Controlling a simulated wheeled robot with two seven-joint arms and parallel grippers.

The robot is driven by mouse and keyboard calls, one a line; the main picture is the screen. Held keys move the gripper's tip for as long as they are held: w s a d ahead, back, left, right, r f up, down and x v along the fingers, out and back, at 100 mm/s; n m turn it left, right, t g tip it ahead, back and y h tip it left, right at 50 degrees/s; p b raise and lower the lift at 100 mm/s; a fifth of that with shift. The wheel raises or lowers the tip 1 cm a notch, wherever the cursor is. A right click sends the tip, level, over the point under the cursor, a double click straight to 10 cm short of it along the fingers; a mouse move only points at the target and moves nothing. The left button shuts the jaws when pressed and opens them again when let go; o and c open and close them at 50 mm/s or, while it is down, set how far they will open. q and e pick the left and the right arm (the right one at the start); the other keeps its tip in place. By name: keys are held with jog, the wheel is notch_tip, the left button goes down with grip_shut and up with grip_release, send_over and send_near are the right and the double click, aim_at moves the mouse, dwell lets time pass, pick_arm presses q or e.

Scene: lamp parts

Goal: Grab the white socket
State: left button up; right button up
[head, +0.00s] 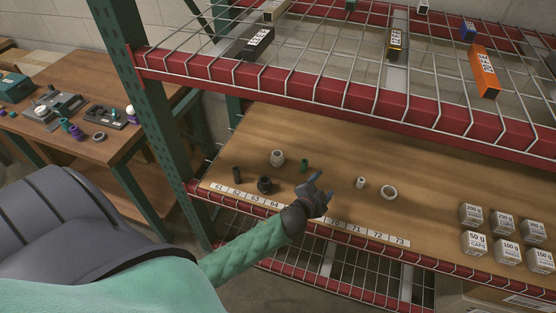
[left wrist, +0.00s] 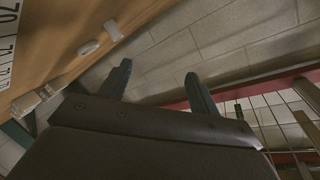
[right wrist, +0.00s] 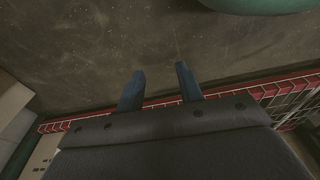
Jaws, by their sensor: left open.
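Three white parts stand on the wooden shelf in the head view: a ribbed stubby part (head: 277,157) left of my left gripper, a small upright cylinder (head: 360,183) right of it, and a wide ring (head: 388,192) farther right. Which is the white socket I cannot tell for sure. My left gripper (head: 323,186) is open and empty above the shelf's front part, between the white parts. The left wrist view shows its spread fingers (left wrist: 157,74) and two pale parts on the wood, one of them a ring (left wrist: 88,47). My right gripper (right wrist: 160,72) is open and empty over bare floor.
Dark parts (head: 265,184) and a green cylinder (head: 304,166) stand left of the left gripper. Numbered labels (head: 385,236) line the front edge. Several labelled grey boxes (head: 473,243) stand at right. A wire shelf with a red beam (head: 330,91) hangs above. A green post (head: 150,110) stands left.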

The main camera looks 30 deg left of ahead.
pick_arm(q)
jog(key=w+d+r+m+t+h, duration=0.2)
jog(key=w+d+r+m+h, duration=0.3)
jog(key=r+m+h, duration=0.3)
jog(key=m+g+y, duration=0.9)
jog(key=m+g, duration=0.8)
jog(key=m, duration=0.4)
send_near(277, 154)
jog(key=s, duration=0.1)
jog(key=shift+d+f+p, duration=0.25)
jog(key=shift+f+p, duration=0.05)
jog(key=shift+f, duration=0.25)
jog(key=shift+d+f+p, duration=0.2)
jog(key=shift+f+p, duration=0.05)
jog(key=shift+f, duration=0.75)
jog(key=shift+f+p, duration=0.25)
jog(key=shift+p, duration=0.25)
notch_tip(277, 154, down, 3)
jog(key=shift+a+f+p, duration=0.1)
jog(key=shift+f+p, duration=0.15)
jog(key=shift+p, duration=1)
jog(key=shift+f, duration=0.6)
pick_arm(e)
jog(key=s+d+f, duration=0.3)
jog(key=s+f, duration=0.3)
jog(key=s, duration=0.1)
jog(key=shift+d+f, duration=0.15)
jog(key=shift+f, duration=0.15)
